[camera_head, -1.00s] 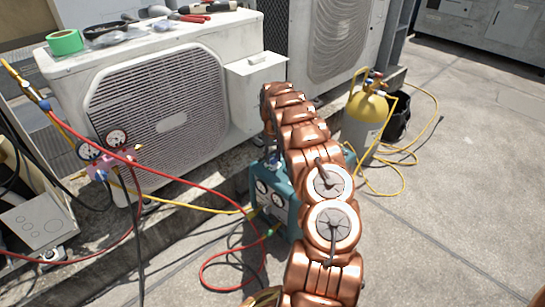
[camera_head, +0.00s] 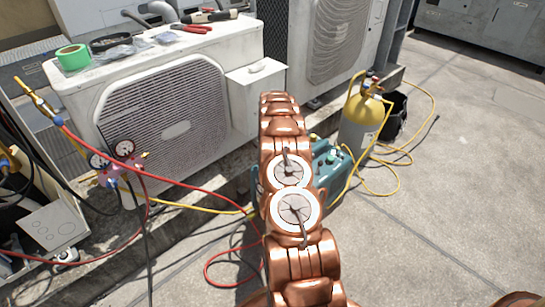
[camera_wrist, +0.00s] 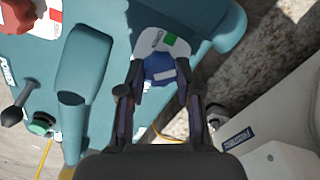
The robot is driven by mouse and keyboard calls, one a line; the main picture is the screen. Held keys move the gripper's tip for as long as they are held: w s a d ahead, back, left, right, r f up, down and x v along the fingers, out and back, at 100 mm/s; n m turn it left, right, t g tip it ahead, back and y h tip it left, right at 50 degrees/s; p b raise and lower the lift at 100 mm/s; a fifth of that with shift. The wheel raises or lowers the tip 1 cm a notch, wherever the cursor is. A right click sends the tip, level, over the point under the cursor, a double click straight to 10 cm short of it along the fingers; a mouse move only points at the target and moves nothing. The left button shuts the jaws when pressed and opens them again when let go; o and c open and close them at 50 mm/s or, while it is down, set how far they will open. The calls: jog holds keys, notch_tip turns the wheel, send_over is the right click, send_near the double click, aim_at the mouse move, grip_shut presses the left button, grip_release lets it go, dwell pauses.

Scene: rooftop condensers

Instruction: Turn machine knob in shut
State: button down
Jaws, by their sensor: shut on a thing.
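The teal machine (camera_head: 332,165) stands on the ground behind my arm in the head view, which hides its left part. Its teal body (camera_wrist: 95,30) fills the upper left of the wrist view. A blue knob (camera_wrist: 158,68) sits on it beside a white label plate (camera_wrist: 160,40) with a green patch and small lettering. My gripper (camera_wrist: 160,78) is shut on the blue knob, with one finger on each side. The fingers partly cover the knob's sides. In the head view my gripper is hidden behind my arm.
The machine's handle (camera_wrist: 85,65) and a black lever (camera_wrist: 15,112) lie left of the knob in the wrist view. A white condenser (camera_head: 160,110) stands at the left, red and yellow hoses cross the ground, and a yellow-topped cylinder (camera_head: 362,120) stands right. Open concrete lies front right.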

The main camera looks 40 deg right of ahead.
jog(key=m+p, duration=0.1)
jog(key=m, duration=0.1)
jog(key=m+p, duration=0.2)
jog(key=shift+r+m+p, duration=0.2)
jog(key=shift+m+p, duration=0.1)
jog(key=shift+d+f+m+p, duration=0.15)
jog(key=shift+m+p, duration=0.95)
jog(key=shift+m, duration=0.7)
jog(key=c, duration=0.8)
grip_release()
notch_tip(320, 180, up, 12)
jog(key=shift+f, duration=0.1)
